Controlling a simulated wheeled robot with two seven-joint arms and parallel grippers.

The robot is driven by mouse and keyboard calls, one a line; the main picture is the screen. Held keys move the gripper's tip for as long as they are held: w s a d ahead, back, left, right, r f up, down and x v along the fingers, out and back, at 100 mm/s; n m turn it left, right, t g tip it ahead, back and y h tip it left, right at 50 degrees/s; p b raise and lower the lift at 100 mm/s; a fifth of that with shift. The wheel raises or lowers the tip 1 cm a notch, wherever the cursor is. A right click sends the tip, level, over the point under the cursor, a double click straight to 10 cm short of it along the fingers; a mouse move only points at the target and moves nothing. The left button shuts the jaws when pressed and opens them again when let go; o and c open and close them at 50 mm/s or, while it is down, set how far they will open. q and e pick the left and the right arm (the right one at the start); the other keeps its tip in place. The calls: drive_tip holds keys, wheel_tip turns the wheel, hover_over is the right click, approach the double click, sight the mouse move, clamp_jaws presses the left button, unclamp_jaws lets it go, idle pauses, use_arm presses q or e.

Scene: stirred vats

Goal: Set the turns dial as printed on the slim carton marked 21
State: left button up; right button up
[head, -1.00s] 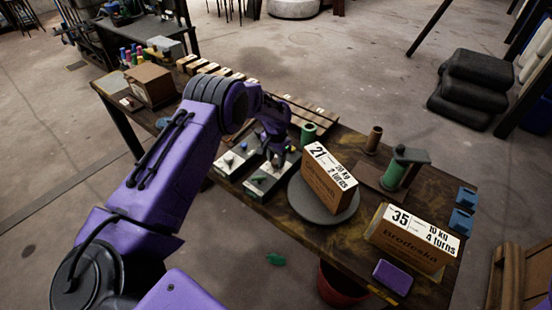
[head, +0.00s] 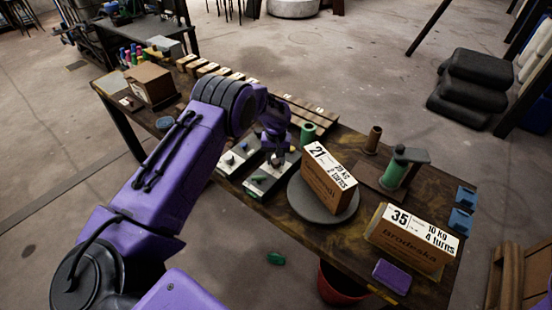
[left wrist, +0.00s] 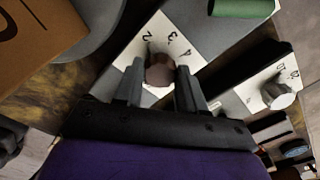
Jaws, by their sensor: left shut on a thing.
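The slim carton marked 21 (head: 328,178) stands on a round grey disc (head: 310,207); its label reads 20 kg, 2 turns. My left gripper (head: 277,158) is at a control panel (head: 262,186) left of the carton. In the left wrist view, the gripper (left wrist: 161,82) is shut on a brownish round dial knob (left wrist: 159,70), one finger on each side. The white plate (left wrist: 178,27) around the knob carries the figures 2, 3 and 4. I cannot tell which figure the knob points at. My right gripper is not in view.
A second dial with a grey knob (left wrist: 279,94) sits to the right in the left wrist view. A carton marked 35 (head: 412,238), a purple block (head: 391,276) and a green spool (head: 394,176) stand on the table's right part. A brown box (head: 151,84) is at the far left.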

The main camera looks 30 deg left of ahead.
sight(277, 161)
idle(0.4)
use_arm(q)
drive_tip(key=o, duration=1.1)
drive_tip(key=shift+c, duration=0.2)
wheel_tip(277, 161, up, 10)
drive_tip(key=b, duration=0.2)
drive_tip(key=shift+r, duration=0.25)
